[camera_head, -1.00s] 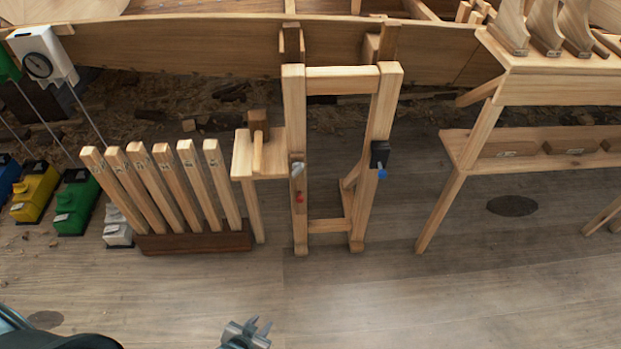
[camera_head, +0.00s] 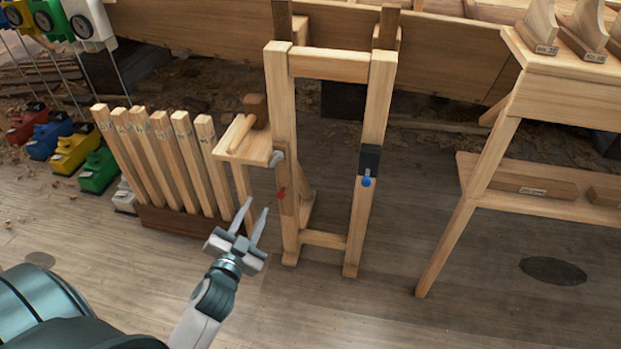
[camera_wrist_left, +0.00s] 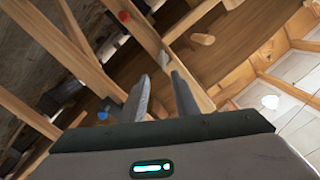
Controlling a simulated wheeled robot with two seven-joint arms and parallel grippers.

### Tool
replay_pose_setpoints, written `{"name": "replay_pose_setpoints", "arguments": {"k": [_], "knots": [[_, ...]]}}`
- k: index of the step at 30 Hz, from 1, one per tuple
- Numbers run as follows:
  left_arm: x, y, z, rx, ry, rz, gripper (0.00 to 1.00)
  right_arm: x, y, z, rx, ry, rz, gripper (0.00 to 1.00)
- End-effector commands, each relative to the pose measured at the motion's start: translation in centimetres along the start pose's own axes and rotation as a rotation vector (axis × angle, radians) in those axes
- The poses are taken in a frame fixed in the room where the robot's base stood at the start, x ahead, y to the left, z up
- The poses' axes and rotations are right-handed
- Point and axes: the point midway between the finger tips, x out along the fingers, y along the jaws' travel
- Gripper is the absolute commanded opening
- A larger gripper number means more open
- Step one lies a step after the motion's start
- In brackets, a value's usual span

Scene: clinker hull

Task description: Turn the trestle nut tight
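The wooden trestle (camera_head: 330,65) stands upright before the hull, with two posts. Its left post carries a grey knob-like part (camera_head: 277,158) with a small red part (camera_head: 281,194) below it. Its right post carries a black block (camera_head: 369,160) with a blue knob (camera_head: 367,182) under it. I cannot tell which of these is the nut. My left gripper (camera_head: 252,212) is open and empty, in front of and left of the left post's lower part, apart from it. In the left wrist view the fingers (camera_wrist_left: 162,95) are spread, with red (camera_wrist_left: 124,16) and blue (camera_wrist_left: 102,116) parts beyond. My right gripper is out of view.
A rack of upright wooden staves (camera_head: 165,165) stands left of the trestle, beside a small shelf (camera_head: 240,150) with a mallet. A workbench (camera_head: 560,100) stands to the right. Coloured blocks (camera_head: 73,150) lie far left. The floor in front is clear.

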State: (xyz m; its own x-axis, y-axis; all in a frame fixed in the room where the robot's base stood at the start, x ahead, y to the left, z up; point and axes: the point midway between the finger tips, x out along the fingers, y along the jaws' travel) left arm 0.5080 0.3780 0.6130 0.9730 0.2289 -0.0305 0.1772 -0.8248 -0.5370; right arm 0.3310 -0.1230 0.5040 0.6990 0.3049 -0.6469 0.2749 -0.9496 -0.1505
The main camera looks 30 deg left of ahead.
Motion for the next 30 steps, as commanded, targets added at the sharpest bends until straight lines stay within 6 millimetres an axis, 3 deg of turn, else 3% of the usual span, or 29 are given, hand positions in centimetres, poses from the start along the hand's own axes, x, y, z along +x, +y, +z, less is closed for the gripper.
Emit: {"name": "replay_pose_setpoints", "arguments": {"k": [6, 19, 23, 30], "knots": [[-0.1, -1.0, -0.8, 0.014, 0.024, -0.023, 0.28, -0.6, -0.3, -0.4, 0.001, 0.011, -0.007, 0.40], [0.4, -0.9, -0.8, 0.012, 0.024, -0.021, 0.28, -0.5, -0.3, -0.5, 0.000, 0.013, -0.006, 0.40], [1.4, -0.9, -0.8, 0.012, 0.026, -0.020, 0.28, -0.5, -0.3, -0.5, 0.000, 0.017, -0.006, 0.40], [4.7, -1.0, -0.9, 0.014, 0.026, -0.021, 0.28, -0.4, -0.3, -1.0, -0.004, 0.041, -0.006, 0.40]]}}
